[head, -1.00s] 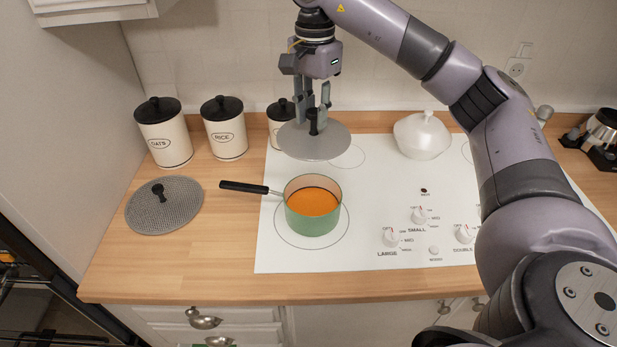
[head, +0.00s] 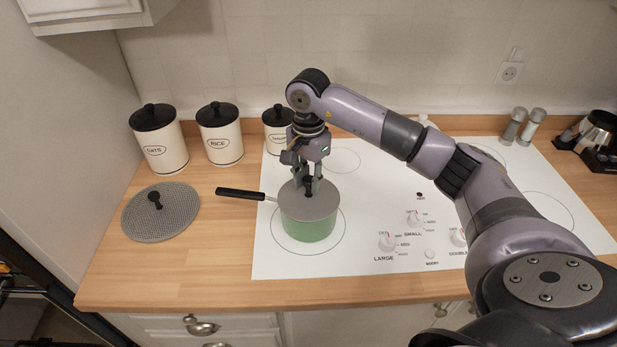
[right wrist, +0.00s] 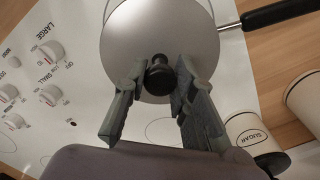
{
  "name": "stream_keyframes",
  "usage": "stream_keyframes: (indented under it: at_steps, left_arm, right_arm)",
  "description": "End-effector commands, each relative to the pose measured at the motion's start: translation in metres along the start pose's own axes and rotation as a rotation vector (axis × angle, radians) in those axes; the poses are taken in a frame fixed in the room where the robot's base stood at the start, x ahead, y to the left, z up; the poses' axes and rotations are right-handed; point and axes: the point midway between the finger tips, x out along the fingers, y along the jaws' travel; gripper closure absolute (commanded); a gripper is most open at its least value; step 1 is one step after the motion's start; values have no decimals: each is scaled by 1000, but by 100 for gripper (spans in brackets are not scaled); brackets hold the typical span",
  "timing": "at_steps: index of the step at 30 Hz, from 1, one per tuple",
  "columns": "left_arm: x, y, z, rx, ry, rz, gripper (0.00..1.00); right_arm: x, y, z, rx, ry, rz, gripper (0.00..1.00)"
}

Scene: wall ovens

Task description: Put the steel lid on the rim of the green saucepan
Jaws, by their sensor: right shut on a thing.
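The green saucepan (head: 308,230) stands on the front left ring of the white cooktop, its black handle (head: 240,193) pointing left. The flat round steel lid (head: 323,206) lies level over the pan's mouth and hides the orange contents. Whether it rests on the rim or hangs just above cannot be told. My right gripper (head: 308,188) points down and is shut on the lid's black knob. In the right wrist view the knob (right wrist: 159,76) sits between the two fingers and the lid (right wrist: 150,30) fills the top middle. My left gripper is out of view.
A grey mesh splatter screen (head: 172,222) with a black knob lies on the wooden counter (head: 190,270) at left. Several white canisters with black lids, such as the oats one (head: 165,148), stand behind. Two shakers (head: 514,127) and a coffee maker (head: 592,135) are at back right.

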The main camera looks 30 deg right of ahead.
Motion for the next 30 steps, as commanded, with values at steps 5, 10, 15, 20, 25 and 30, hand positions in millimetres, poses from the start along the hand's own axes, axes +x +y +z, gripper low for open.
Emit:
stream_keyframes:
  at_steps: [5,10,15,20,25,30]
  left_arm:
    - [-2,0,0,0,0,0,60]
    - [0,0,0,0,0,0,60]
    - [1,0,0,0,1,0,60]
    - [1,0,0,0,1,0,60]
    - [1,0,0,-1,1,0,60]
    - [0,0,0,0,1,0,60]
  right_arm:
    - [5,0,0,0,1,-2,100]
    - [7,0,0,-1,1,-2,100]
    - [8,0,0,-1,1,-1,69]
    - [8,0,0,-1,1,-1,58]
    - [8,0,0,-1,1,-1,56]
    - [7,0,0,-1,0,-1,56]
